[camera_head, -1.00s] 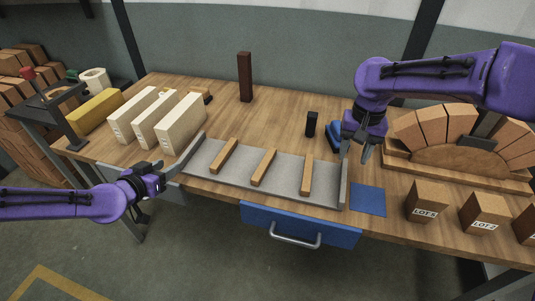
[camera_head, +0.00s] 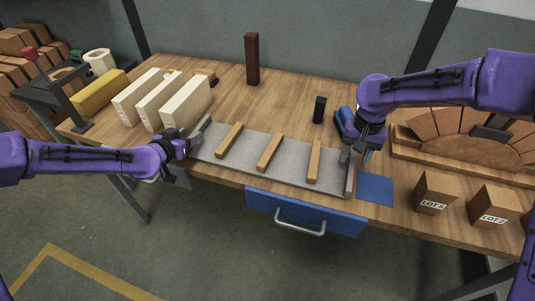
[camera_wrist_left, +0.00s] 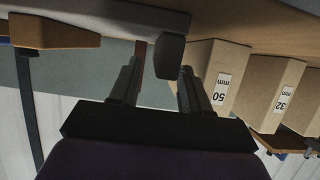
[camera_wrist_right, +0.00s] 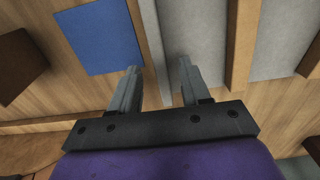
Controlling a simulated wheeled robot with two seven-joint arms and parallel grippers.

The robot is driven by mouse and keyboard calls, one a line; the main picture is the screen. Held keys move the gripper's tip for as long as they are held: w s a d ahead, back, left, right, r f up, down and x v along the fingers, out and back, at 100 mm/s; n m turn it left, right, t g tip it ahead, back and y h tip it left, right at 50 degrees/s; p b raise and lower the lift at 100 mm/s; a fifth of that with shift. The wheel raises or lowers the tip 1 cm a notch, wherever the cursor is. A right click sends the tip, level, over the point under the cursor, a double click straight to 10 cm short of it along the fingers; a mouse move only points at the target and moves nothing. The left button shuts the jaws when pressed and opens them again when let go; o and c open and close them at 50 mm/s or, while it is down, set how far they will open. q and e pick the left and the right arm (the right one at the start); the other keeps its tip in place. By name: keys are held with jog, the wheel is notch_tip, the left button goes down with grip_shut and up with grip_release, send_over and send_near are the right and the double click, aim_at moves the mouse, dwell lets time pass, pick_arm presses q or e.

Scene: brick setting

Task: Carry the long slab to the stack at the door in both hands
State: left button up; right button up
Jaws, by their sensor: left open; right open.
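The long grey slab (camera_head: 291,166) lies along the front of the bench, with a raised lip at each end and three wooden strips (camera_head: 269,153) across it. My left gripper (camera_head: 195,148) is open at the slab's left end. In the left wrist view the grey end lip (camera_wrist_left: 169,57) shows at the fingertips, close to the right finger. My right gripper (camera_head: 354,158) is open at the right end and points down. In the right wrist view the right end lip (camera_wrist_right: 152,45) shows between the open fingers. I cannot tell whether either touches.
Cream blocks (camera_head: 185,103) stand behind the slab's left end. A blue mat (camera_head: 375,189), labelled LOT blocks (camera_head: 434,192) and a brick arch (camera_head: 470,145) are on the right. Brick piles (camera_head: 18,85) stand far left. A blue drawer (camera_head: 345,222) sits below the bench top.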

pick_arm(q)
jog(key=shift+x, duration=1.25)
pick_arm(e)
jog(key=shift+f, duration=1.25)
pick_arm(q)
grip_shut()
pick_arm(e)
grip_shut()
pick_arm(q)
jog(key=shift+s, duration=0.1)
